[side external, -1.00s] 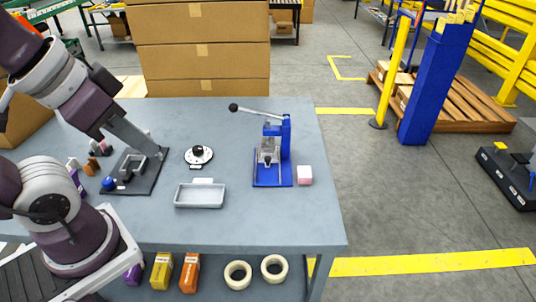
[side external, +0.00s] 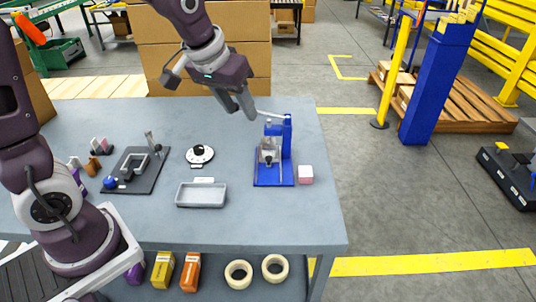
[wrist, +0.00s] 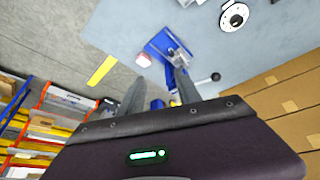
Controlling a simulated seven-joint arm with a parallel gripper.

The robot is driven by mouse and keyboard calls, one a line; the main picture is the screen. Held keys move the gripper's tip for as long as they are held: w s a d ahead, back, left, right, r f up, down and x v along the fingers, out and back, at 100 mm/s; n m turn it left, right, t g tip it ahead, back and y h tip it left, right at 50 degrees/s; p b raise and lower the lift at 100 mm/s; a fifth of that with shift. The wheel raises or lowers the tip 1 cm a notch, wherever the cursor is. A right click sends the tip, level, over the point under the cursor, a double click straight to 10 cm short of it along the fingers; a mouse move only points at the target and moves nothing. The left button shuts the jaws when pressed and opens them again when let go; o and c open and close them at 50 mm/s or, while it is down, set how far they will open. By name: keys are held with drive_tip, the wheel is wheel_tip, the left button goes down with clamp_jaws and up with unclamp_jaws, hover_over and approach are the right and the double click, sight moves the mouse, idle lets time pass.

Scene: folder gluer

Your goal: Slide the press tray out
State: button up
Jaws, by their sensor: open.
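The blue press (side external: 287,135) stands near the right end of the grey table, with its blue base plate (side external: 262,180) flat on the table. I cannot make out a separate tray edge inside it. The press also shows in the wrist view (wrist: 160,42), beyond my fingers. Its lever (side external: 268,114) points left; the black knob (wrist: 215,76) shows in the wrist view but is hidden in the side view. My gripper (side external: 240,107) is open and empty, above and left of the press by the lever. Its two fingers are spread in the wrist view (wrist: 157,90).
A pink-white block (side external: 305,174) sits just right of the press base. A shallow grey tray (side external: 202,204) and a round dial (side external: 200,154) lie to the left. A black fixture board (side external: 117,180) is farther left. Cardboard boxes (side external: 155,60) stand behind the table.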

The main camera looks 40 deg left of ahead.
drive_tip(key=n, duration=0.1)
approach(269, 157)
drive_tip(key=shift+n+g+y, duration=0.3)
drive_tip(key=shift+g+y, duration=0.1)
drive_tip(key=shift+y, duration=0.2)
drive_tip(key=x, duration=0.5)
drive_tip(key=d+x, duration=0.1)
drive_tip(key=x, duration=0.2)
drive_tip(key=shift+w, duration=0.4)
clamp_jaws()
